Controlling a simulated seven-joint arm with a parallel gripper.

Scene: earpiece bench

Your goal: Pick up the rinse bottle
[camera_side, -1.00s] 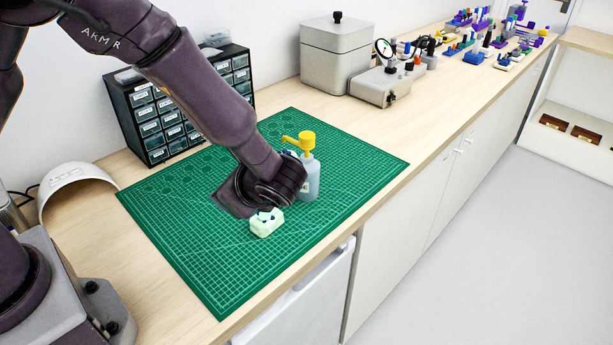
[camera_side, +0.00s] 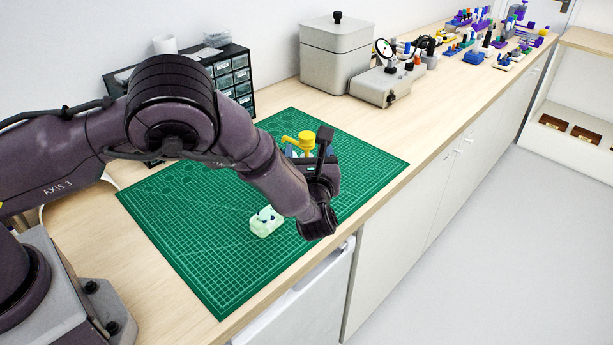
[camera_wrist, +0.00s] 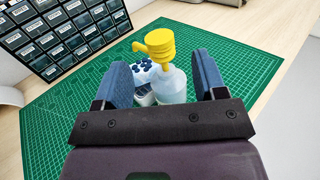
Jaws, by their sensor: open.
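The rinse bottle has a yellow pump head (camera_side: 304,141) and, in the wrist view, a translucent pale body (camera_wrist: 171,86) standing upright on the green mat. In the side view my gripper (camera_side: 312,158) hides most of the body. In the wrist view my gripper (camera_wrist: 163,84) is open, with its blue-padded fingers on either side of the bottle. The bottle stands between them, nearer the right finger, and a gap shows at each side. I cannot tell whether anything touches it.
A white block with dark blue dots (camera_wrist: 145,72) is just left of the bottle, also between the fingers. A pale green block (camera_side: 266,221) lies on the cutting mat (camera_side: 215,270). A black drawer cabinet (camera_side: 236,78) and a grey lidded box (camera_side: 337,58) stand behind.

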